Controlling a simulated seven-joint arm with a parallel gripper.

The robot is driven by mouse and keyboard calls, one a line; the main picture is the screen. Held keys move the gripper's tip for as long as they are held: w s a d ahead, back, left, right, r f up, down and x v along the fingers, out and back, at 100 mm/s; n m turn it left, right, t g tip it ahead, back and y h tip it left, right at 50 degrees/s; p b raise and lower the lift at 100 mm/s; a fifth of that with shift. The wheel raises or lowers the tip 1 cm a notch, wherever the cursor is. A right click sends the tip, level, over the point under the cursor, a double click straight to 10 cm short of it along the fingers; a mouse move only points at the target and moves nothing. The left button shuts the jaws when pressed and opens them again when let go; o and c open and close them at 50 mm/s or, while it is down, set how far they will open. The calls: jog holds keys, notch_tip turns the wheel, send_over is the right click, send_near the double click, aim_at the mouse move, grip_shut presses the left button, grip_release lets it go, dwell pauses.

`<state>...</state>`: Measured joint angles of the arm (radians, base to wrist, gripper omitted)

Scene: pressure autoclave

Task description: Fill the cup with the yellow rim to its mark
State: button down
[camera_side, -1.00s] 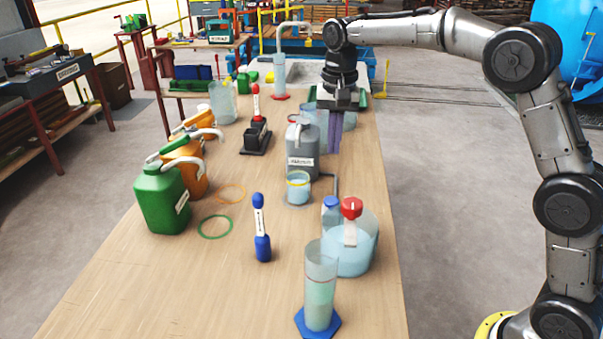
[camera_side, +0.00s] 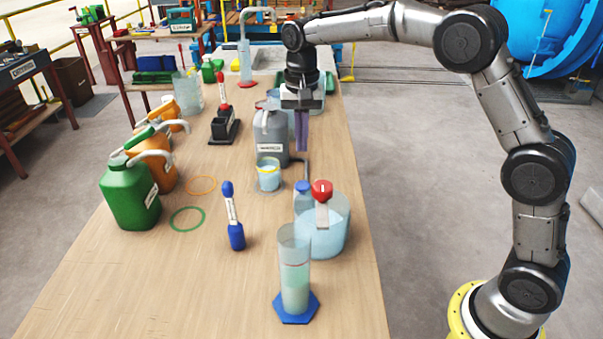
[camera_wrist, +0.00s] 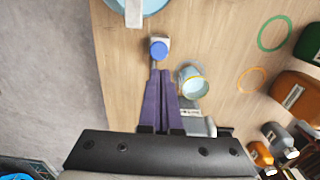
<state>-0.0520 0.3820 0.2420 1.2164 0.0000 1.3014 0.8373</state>
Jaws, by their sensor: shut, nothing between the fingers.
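The cup with the yellow rim (camera_side: 268,178) stands on the table in front of the grey canister (camera_side: 270,130). It is clear and holds pale blue liquid; I cannot make out its mark or the exact level. In the wrist view the cup (camera_wrist: 194,88) is just right of my fingertips. My gripper (camera_side: 301,147) points down with its purple fingers shut and empty, right of the grey canister. That blue knob (camera_side: 302,187) also shows in the side view.
A clear basin (camera_side: 335,235) with a red-topped handle (camera_side: 322,190) stands nearer the camera, beside a cylinder on a blue base (camera_side: 295,308). Green (camera_side: 130,195) and orange canisters line the left edge. Bare table lies front left.

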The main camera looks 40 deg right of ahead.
aim_at(303, 185)
notch_tip(303, 185, down, 10)
jog(key=shift+r, duration=0.25)
dwell(0.3)
jog(key=shift+s+f, duration=0.2)
jog(key=shift+f, duration=1.25)
notch_tip(303, 185, up, 16)
jog(key=shift+w+f, duration=0.15)
jog(key=shift+w, duration=0.25)
